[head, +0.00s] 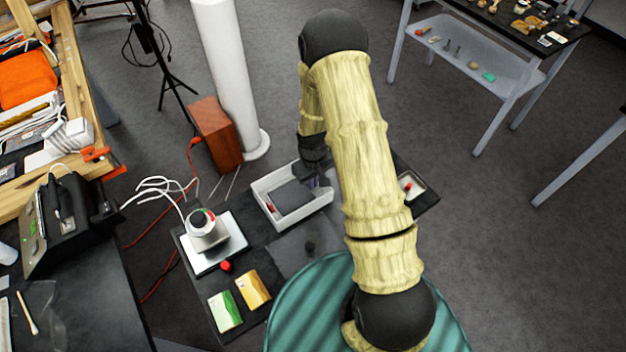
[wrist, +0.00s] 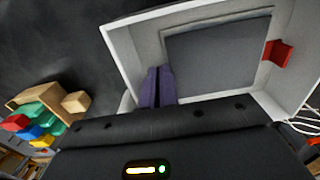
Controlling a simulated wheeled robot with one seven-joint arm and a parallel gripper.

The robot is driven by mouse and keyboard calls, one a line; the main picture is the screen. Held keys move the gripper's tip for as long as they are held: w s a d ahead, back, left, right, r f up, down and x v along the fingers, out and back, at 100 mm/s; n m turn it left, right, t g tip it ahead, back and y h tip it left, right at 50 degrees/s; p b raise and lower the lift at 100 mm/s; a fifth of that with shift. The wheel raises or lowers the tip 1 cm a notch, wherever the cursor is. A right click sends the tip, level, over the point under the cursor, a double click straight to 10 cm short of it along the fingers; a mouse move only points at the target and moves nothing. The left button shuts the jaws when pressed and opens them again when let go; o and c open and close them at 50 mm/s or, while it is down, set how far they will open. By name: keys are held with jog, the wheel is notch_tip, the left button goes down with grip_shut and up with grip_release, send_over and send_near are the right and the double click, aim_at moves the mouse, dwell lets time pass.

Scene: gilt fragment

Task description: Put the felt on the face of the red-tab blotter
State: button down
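A white open tray (head: 322,200) stands on the dark bench; it also fills the top of the wrist view (wrist: 124,52). A flat dark grey pad (head: 292,197) lies inside it, and shows as a grey square in the wrist view (wrist: 215,55). A red tab (head: 270,207) is at the tray's edge by the pad, also in the wrist view (wrist: 278,52). My gripper (wrist: 158,72) is at the tray's side wall, its two purple-grey fingers close together. I see nothing clearly between them. I cannot single out the felt with certainty.
A small dark piece (head: 310,247) lies on the bench in front of the tray. A white device (head: 207,232) on a plate, a red knob (head: 225,266), and green (head: 225,311) and yellow (head: 252,289) cards are left. A small tray (head: 418,181) with a red item is right.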

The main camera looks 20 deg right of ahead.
jog(key=shift+s, duration=0.2)
jog(key=c, duration=1.6)
grip_release()
jog(key=shift+w, duration=0.1)
jog(key=shift+w+r, duration=0.1)
jog(key=shift+r, duration=0.35)
notch_tip(320, 180, up, 16)
jog(key=b, duration=0.3)
jog(key=shift+a+r, duration=0.1)
jog(key=shift+r, duration=0.15)
